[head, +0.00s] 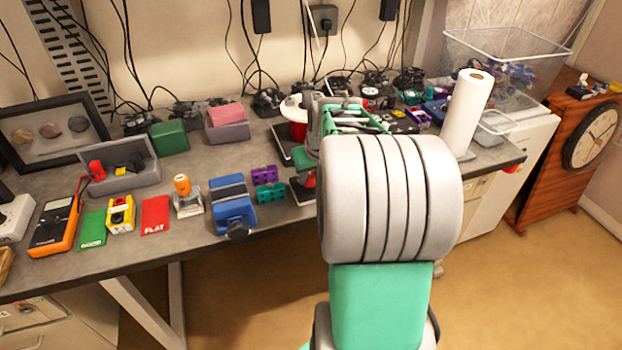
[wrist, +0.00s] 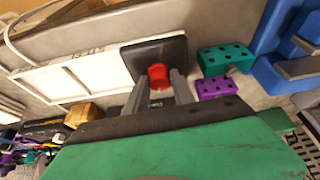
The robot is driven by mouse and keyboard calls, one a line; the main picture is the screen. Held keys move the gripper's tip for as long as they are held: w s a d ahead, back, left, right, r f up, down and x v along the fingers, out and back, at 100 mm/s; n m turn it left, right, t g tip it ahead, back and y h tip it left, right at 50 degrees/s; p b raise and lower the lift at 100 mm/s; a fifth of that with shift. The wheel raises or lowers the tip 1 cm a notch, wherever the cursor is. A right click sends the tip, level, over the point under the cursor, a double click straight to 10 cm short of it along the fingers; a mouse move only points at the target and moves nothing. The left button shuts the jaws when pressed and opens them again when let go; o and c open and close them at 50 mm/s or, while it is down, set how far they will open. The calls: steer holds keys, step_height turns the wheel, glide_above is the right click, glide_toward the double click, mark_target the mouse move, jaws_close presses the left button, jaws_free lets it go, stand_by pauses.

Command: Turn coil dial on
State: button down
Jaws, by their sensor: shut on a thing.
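A red round knob (wrist: 160,74) stands on a dark square base (wrist: 168,47) in the wrist view; I take it to be the coil dial. My gripper (wrist: 160,82) has its two grey fingers on either side of the knob and is shut on it. The fingers hide part of the knob, and I see no mark that tells its setting. In the head view my arm covers most of this spot; a bit of red shows beside it (head: 308,180).
Purple and green perforated blocks (head: 268,183) and a blue vise-like tool (head: 232,205) stand left of my arm on the grey bench. A white paper roll (head: 468,112) stands to the right. A white-topped red spool (head: 293,108) is behind.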

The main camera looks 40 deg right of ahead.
steer(key=m, duration=0.2)
steer(key=m+h+b, duration=0.1)
steer(key=m, duration=0.1)
steer(key=shift+w+a+m+g+h, duration=0.1)
steer(key=shift+a+m+g+h, duration=0.05)
steer(key=shift+m+g+h, duration=0.2)
steer(key=shift+m, duration=0.25)
steer(key=c, duration=1.1)
jaws_free()
steer(key=shift+r, duration=0.1)
steer(key=b+v, duration=0.1)
steer(key=v, duration=0.6)
steer(key=shift+a+r, duration=0.1)
steer(key=shift+r, duration=0.2)
